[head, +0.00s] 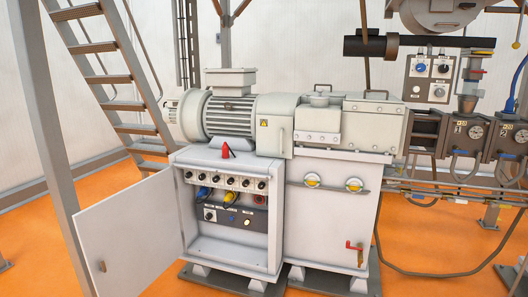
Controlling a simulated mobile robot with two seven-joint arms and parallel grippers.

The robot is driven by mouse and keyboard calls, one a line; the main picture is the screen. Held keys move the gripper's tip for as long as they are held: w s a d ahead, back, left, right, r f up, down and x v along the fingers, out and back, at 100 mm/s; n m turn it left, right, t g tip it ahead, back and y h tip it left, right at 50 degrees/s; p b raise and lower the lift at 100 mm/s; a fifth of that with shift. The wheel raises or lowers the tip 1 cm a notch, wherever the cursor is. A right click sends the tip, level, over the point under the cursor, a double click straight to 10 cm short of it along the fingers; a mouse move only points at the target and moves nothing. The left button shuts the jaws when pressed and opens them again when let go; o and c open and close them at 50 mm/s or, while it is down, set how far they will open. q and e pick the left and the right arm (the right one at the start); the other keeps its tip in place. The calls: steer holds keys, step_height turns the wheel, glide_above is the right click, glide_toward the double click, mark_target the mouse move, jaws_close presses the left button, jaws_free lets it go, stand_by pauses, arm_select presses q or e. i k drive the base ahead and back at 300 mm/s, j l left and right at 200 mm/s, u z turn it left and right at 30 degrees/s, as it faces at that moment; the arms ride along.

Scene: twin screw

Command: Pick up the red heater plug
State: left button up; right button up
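A small red piece (225,152), which looks like the red heater plug, stands on top of the grey cabinet (275,215) at its front edge, below the motor. Inside the open cabinet, a blue plug (203,192) and a yellow plug (229,198) sit in a row under several black knobs. At the right end of that row is a round red socket (259,199) that looks empty. Neither of my grippers is in view.
The cabinet door (125,240) stands open to the left. A grey motor (230,115) and gearbox rise behind the cabinet top. A post (62,140) and stairs (110,75) stand at the left. A red-handled lever (354,246) sticks out on the right panel.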

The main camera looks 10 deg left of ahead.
mark_target(226, 148)
steer(key=i+j+z, duration=0.2)
steer(key=z, duration=0.15)
steer(key=i+j+z, duration=0.2)
steer(key=j+z, duration=0.15)
steer(key=i+j+z, duration=0.15)
steer(key=j, duration=0.25)
steer(key=i+j+z, duration=0.15)
steer(key=j, duration=0.25)
steer(key=i+j, duration=0.15)
steer(key=j, duration=0.3)
steer(key=i+j+z, duration=0.1)
steer(key=j, duration=0.35)
steer(key=i+j, duration=0.1)
steer(key=j, duration=0.4)
steer(key=i+j+z, duration=0.1)
steer(key=j, duration=0.35)
steer(key=i+j, duration=0.15)
steer(key=j, duration=0.35)
